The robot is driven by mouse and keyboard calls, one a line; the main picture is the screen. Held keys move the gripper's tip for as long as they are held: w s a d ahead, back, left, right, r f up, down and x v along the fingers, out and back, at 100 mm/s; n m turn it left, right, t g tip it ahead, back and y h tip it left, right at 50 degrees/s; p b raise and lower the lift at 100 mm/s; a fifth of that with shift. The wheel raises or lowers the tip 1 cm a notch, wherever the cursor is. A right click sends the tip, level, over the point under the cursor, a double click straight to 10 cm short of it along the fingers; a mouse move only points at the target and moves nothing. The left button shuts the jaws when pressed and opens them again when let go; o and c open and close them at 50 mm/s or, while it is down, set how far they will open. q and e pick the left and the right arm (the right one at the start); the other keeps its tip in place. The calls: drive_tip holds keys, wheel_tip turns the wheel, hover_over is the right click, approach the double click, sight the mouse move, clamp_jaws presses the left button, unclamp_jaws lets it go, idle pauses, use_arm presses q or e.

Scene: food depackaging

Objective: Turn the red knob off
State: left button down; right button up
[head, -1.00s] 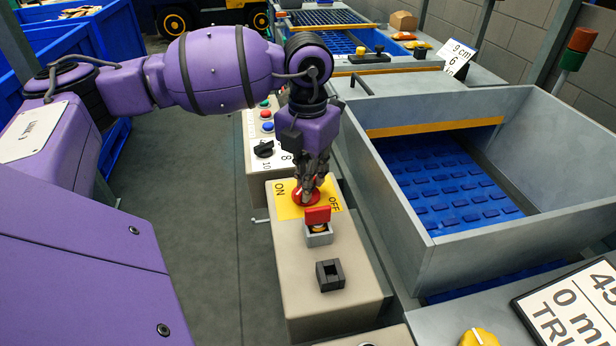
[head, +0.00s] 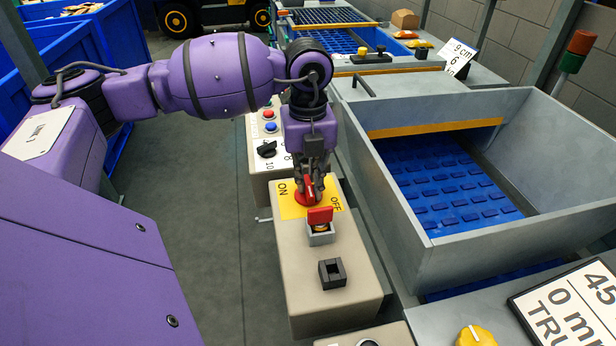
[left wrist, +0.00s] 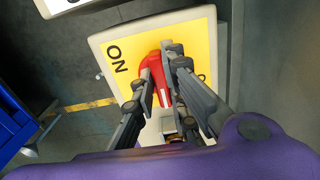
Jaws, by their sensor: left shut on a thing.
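The red knob (head: 303,200) sits on a yellow plate (head: 289,211) marked ON at left and OFF at right, on top of a beige control box (head: 340,255). My left gripper (head: 311,188) points down over the knob and is shut on it. In the left wrist view the gripper's fingers (left wrist: 167,82) stand on both sides of the red knob's grip (left wrist: 154,68). The word ON is clear there, while the fingers mostly hide OFF. My right gripper is not in view.
Just in front of the knob is a red flip cover (head: 320,215) over a yellow button, then a black square socket (head: 332,273). A grey hopper with a blue belt (head: 440,185) stands to the right. Behind is a panel with a black dial (head: 267,149). Floor at left is clear.

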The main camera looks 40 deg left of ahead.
sight(308, 183)
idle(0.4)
use_arm(q)
drive_tip(key=c, duration=1.8)
unclamp_jaws()
drive_tip(key=shift+o, duration=0.2)
wheel_tip(308, 183, up, 12)
